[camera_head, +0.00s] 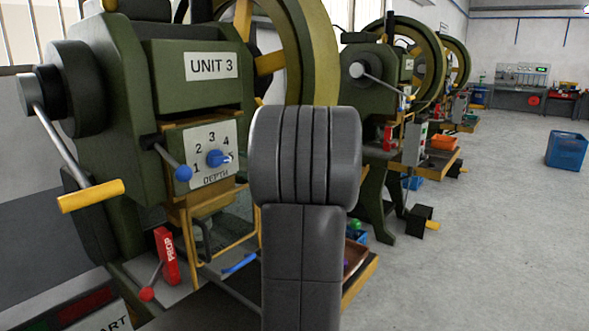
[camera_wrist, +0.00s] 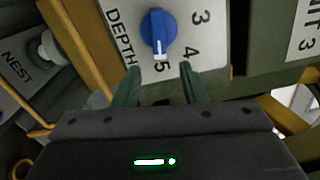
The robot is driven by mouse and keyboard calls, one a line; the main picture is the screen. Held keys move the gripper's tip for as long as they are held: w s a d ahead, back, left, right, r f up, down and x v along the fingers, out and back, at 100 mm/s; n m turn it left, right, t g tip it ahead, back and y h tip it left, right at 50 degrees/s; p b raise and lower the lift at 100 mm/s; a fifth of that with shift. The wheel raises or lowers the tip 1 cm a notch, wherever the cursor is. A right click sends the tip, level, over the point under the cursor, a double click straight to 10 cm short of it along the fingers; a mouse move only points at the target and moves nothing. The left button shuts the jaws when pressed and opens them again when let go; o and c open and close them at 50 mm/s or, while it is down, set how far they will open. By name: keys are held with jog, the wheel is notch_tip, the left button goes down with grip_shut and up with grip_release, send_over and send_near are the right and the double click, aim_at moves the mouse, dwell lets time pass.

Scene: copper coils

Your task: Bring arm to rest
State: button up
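My gripper (camera_wrist: 160,68) shows in the wrist view, its two dark green fingers apart with nothing between the tips. The fingertips are in front of the depth plate (camera_wrist: 118,12), just below the blue depth knob (camera_wrist: 158,32). The knob's white mark is at its lower end, by the 5. In the head view the knob (camera_head: 216,158) sits on the white plate under the UNIT 3 label (camera_head: 212,66). My dark grey arm stands upright in the middle of the head view, and my gripper cannot be made out there.
The green press (camera_head: 125,110) stands close on the left, with a yellow-handled lever (camera_head: 90,196), a blue-ball lever (camera_head: 183,173) and a red-ball lever (camera_head: 147,293). More presses (camera_head: 375,85) stand behind. Open floor (camera_head: 500,240) lies to the right, with a blue bin (camera_head: 566,150).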

aim_at(230, 158)
jog(key=v, duration=0.8)
jog(key=x, duration=1.3)
jog(key=shift+w+a+p, duration=0.15)
jog(key=shift+a+p, duration=0.15)
jog(key=shift+p, duration=0.05)
jog(key=shift+w+a, duration=0.3)
jog(key=shift+s+d+r+n, duration=0.1)
jog(key=shift+r+n, duration=0.05)
jog(key=shift+n, duration=0.4)
jog(key=shift+d+r+n, duration=0.1)
jog(key=shift+r+n, duration=0.05)
jog(key=shift+n, duration=0.4)
jog(key=shift+a+r+n, duration=0.1)
jog(key=shift+r+n, duration=0.1)
jog(key=shift+n, duration=0.65)
jog(key=shift+a+r+n, duration=0.1)
jog(key=shift+r+n, duration=0.05)
jog(key=shift+n, duration=0.7)
jog(key=shift+s, duration=0.15)
